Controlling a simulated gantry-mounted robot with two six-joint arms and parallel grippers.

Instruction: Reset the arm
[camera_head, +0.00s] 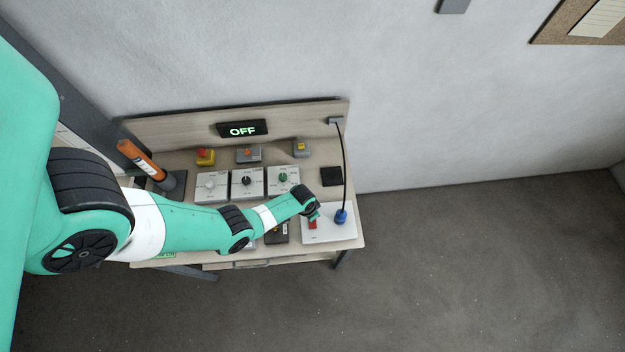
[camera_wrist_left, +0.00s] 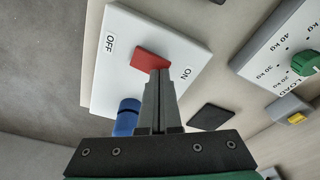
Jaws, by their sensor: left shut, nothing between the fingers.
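My left arm reaches in from the left across the control bench in the head view. Its gripper (camera_head: 314,216) is over the white switch panel at the bench's right end. In the left wrist view the gripper (camera_wrist_left: 154,76) is shut and empty, its fingertips at the red switch (camera_wrist_left: 150,60). I cannot tell whether they touch it. The white panel (camera_wrist_left: 119,76) carries the labels OFF and ON. The red switch also shows in the head view (camera_head: 312,225), partly covered by the gripper. My right gripper is in neither view.
A blue plug (camera_head: 341,216) with a black cable stands right of the switch. The display (camera_head: 242,129) reads OFF. Three dial boxes (camera_head: 247,183), a red button (camera_head: 205,155) and an orange-handled tool (camera_head: 139,158) are on the bench. The floor to the right is clear.

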